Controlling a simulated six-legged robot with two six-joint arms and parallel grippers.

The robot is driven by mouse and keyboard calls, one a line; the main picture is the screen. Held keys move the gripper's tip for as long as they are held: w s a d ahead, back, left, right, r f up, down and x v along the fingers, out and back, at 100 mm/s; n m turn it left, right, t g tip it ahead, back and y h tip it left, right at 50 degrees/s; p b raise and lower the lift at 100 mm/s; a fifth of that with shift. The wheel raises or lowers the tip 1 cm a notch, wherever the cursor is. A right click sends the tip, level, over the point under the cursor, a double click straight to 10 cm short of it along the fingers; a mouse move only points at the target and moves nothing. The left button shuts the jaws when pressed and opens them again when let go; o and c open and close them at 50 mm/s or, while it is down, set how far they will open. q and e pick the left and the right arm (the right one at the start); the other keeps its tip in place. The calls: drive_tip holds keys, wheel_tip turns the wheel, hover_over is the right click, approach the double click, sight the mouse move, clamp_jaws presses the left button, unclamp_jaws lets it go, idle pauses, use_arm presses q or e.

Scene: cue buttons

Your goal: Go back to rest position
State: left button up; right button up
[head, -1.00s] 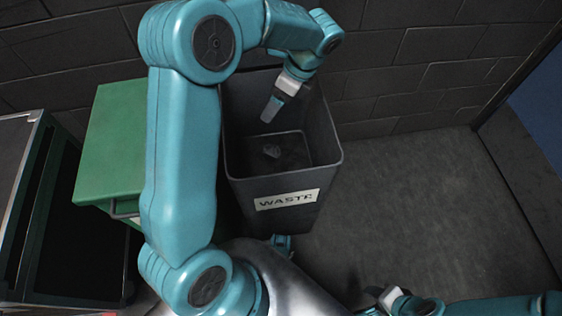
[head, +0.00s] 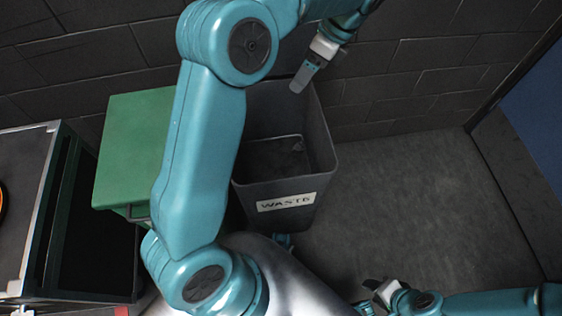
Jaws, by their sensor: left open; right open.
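My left arm comes in from the lower left and reaches up over the waste bin. My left gripper (head: 302,76) hangs above the back right rim of the bin, empty, with its fingers pointing down. My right gripper (head: 372,290) is low at the bottom right, near the floor in the picture, empty. The dark grey waste bin (head: 325,155) stands open below my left gripper, with a white WASTE label (head: 286,202) on its front. Part of the bin's left side is hidden behind my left arm.
A green box or cabinet (head: 135,150) stands left of the bin, partly behind my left arm. A dark cabinet with a metal edge (head: 25,190) is at the far left. A brick wall (head: 430,60) runs behind. The grey floor (head: 400,215) at right is clear.

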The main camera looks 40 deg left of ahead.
use_arm(q)
drive_tip(key=shift+w+d+r, duration=0.1)
drive_tip(key=shift+d+r, duration=0.05)
drive_tip(key=shift+r, duration=0.15)
